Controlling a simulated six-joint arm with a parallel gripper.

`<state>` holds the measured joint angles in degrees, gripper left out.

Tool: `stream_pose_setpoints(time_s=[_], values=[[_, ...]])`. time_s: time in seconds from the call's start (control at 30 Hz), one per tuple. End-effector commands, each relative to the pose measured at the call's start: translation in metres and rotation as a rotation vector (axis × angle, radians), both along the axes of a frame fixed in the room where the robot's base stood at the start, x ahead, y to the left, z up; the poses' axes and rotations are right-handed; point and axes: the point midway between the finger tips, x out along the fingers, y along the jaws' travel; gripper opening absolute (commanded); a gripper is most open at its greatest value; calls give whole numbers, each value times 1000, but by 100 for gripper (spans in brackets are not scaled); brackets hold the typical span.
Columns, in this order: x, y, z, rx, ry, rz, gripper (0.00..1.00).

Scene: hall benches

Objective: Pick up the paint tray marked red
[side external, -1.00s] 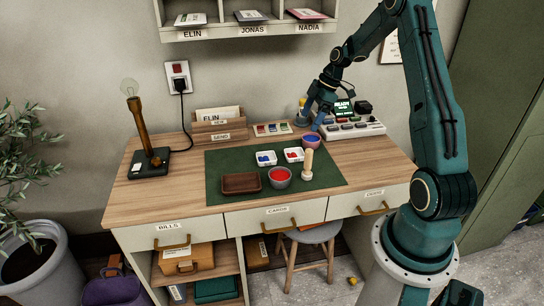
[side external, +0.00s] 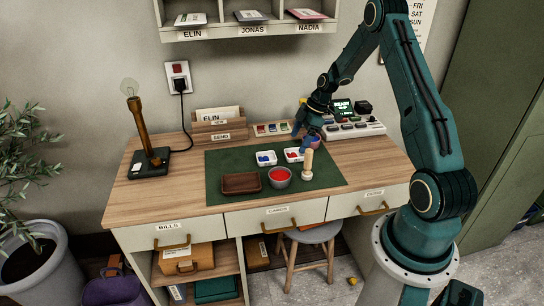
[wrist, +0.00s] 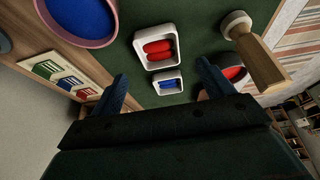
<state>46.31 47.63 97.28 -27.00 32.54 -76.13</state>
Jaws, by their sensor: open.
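The paint tray holding red (side external: 292,156) is a small white tray on the green mat, just left of my gripper in the side view. In the wrist view the red tray (wrist: 140,47) lies beyond the fingertips, above the white tray with blue paint (wrist: 168,90). That blue tray (side external: 266,164) sits to its left in the side view. My gripper (side external: 304,147) is open and empty, above the mat near the red tray's right end. In the wrist view its fingers (wrist: 162,82) are spread, with the blue tray showing between them.
An upright wooden-handled tool (side external: 308,165) stands close to the right of the red tray. A bowl of red (side external: 280,174) is in front, and a bowl of blue (wrist: 90,18) is partly hidden behind my gripper. A brown tray (side external: 241,183) lies front left.

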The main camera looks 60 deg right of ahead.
Motion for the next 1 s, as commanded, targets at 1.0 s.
stream_pose_setpoints(time_s=[1.0], values=[[12, 13, -49, 1, 1, -1, 80]])
